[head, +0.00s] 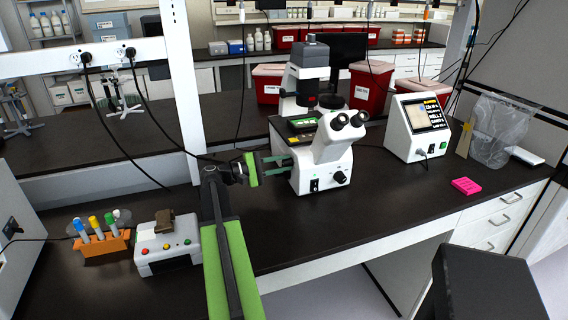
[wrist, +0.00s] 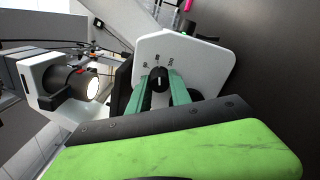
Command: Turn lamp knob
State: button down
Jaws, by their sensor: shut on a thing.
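The white microscope (head: 322,165) stands on the dark bench, with black and white eyepieces and a grey lamp column. In the wrist view, a black knob (wrist: 159,79) with a white pointer line sits on its white panel (wrist: 190,52), with number marks around it. My gripper (wrist: 160,88) has its two teal fingers closed on this knob from either side. In the head view my gripper (head: 278,160) reaches the left side of the microscope, and the held knob is hidden there.
In the wrist view, a dark cylinder with a brightly glowing end (wrist: 92,88) is left of the knob. A white control box (head: 165,245) and orange tube rack (head: 100,243) stand left of my arm. A screen device (head: 415,128) and pink block (head: 466,186) are right.

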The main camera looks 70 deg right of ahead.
jog(key=m, duration=0.4)
jog(key=shift+a, duration=0.2)
jog(key=shift+m, duration=1.9)
jog(key=c, duration=1.2)
grip_release()
jog(key=shift+o, duration=0.2)
jog(key=shift+w+a, duration=0.1)
jog(key=shift+w, duration=0.1)
jog(key=v, duration=1.7)
